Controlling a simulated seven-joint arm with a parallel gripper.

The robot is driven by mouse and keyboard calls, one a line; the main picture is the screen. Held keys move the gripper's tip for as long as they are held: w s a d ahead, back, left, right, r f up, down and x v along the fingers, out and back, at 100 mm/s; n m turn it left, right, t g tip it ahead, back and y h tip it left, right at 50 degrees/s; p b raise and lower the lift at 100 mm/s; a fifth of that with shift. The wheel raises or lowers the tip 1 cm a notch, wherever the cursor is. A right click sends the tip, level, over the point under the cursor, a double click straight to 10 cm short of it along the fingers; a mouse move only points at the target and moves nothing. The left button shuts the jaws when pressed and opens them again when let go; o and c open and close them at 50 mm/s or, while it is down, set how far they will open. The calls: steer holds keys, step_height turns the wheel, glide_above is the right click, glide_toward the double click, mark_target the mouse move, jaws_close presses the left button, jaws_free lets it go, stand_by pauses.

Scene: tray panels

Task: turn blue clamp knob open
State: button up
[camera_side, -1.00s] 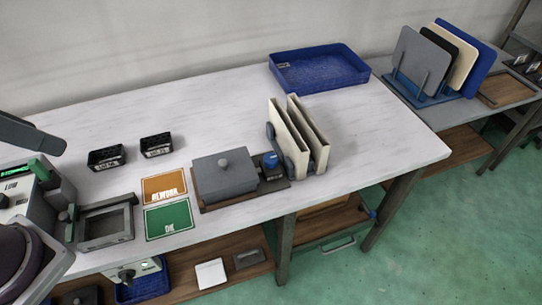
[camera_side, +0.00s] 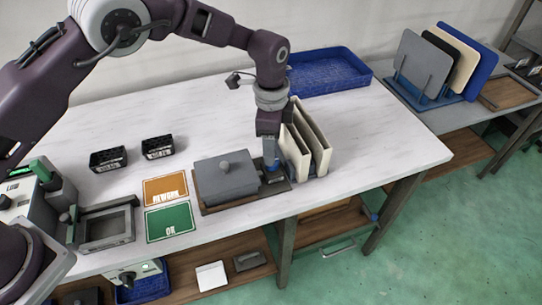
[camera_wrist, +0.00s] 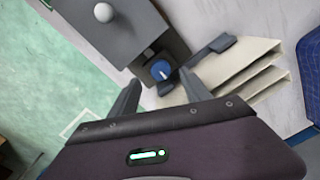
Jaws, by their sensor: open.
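The blue clamp knob (camera_wrist: 161,69) has a white pointer mark on top and sits on a dark block beside the grey lidded box. In the side view the knob (camera_side: 273,167) is partly hidden by my gripper. My gripper (camera_side: 270,157) points down just above the knob, with its fingers apart. In the wrist view my gripper (camera_wrist: 161,82) is open, with one finger to each side of the knob and nothing held. I cannot tell whether the fingers touch it. The grey box (camera_side: 227,178) with a round lid knob stands on a brown base.
Two cream upright panels (camera_side: 311,140) in a rack stand close to the right of my gripper. A blue tray (camera_side: 330,75) lies at the back. An orange REWORK card (camera_side: 165,188) and a green OK card (camera_side: 170,221) lie left of the box.

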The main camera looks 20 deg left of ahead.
step_height(320, 180, down, 5)
steer(key=shift+r, duration=0.1)
jaws_close()
stand_by(0.4)
steer(key=n, duration=0.8)
steer(key=shift+n, duration=0.4)
steer(key=n, duration=0.4)
steer(key=shift+d, duration=0.1)
steer(key=n, duration=0.5)
steer(key=shift+g, duration=0.3)
